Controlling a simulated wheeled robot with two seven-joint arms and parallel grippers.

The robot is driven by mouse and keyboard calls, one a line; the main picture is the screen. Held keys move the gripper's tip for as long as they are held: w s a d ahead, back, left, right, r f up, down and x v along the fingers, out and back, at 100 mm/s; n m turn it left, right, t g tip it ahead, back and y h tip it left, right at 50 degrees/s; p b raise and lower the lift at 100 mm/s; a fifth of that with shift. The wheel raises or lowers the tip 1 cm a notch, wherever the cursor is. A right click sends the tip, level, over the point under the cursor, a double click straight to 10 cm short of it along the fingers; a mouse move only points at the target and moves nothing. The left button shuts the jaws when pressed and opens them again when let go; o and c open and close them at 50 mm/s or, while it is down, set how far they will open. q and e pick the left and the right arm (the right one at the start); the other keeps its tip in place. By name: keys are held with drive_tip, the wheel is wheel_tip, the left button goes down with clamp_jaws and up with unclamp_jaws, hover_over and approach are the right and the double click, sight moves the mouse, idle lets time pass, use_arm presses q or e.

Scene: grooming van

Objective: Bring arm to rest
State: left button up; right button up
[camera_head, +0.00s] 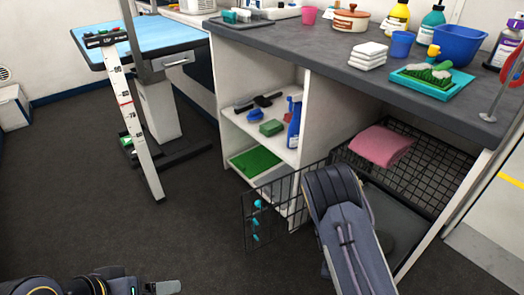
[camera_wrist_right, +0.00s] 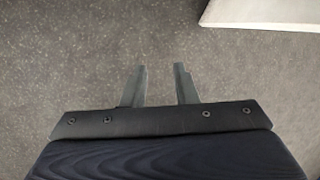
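My right arm (camera_head: 345,225) reaches up from the bottom of the head view, in front of the wire crate. Its gripper is hidden there. In the right wrist view my right gripper (camera_wrist_right: 160,76) has its two fingers apart with nothing between them, above the dark speckled floor (camera_wrist_right: 90,50). My left gripper (camera_head: 163,287) shows at the bottom left edge of the head view, low over the floor. Only part of its grey fingers shows, so I cannot tell its opening. I see nothing held in it.
The floor (camera_head: 90,205) at left is clear.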

wheel_tip(320, 180, up, 21)
drive_tip(key=s+m+t+y, duration=0.1)
drive_tip(key=s+m+y, duration=0.15)
drive_tip(key=m, duration=1.65)
drive_tip(key=s+a+r+m+t+y, duration=0.2)
drive_tip(key=s+a+r+m, duration=0.1)
drive_tip(key=s+r+m, duration=0.5)
drive_tip(key=s+a+r+m+t+y, duration=0.1)
drive_tip(key=s+a+r+m+y, duration=0.15)
drive_tip(key=s+r+m, duration=0.5)
use_arm(q)
wheel_tip(320, 180, up, 37)
drive_tip(key=p, duration=3.6)
drive_tip(key=shift+p, duration=0.4)
use_arm(e)
wheel_tip(320, 180, up, 37)
drive_tip(key=shift+s+d, duration=0.15)
drive_tip(key=shift+s, duration=0.1)
use_arm(q)
drive_tip(key=shift+f, duration=0.15)
use_arm(e)
drive_tip(key=shift+n, duration=0.25)
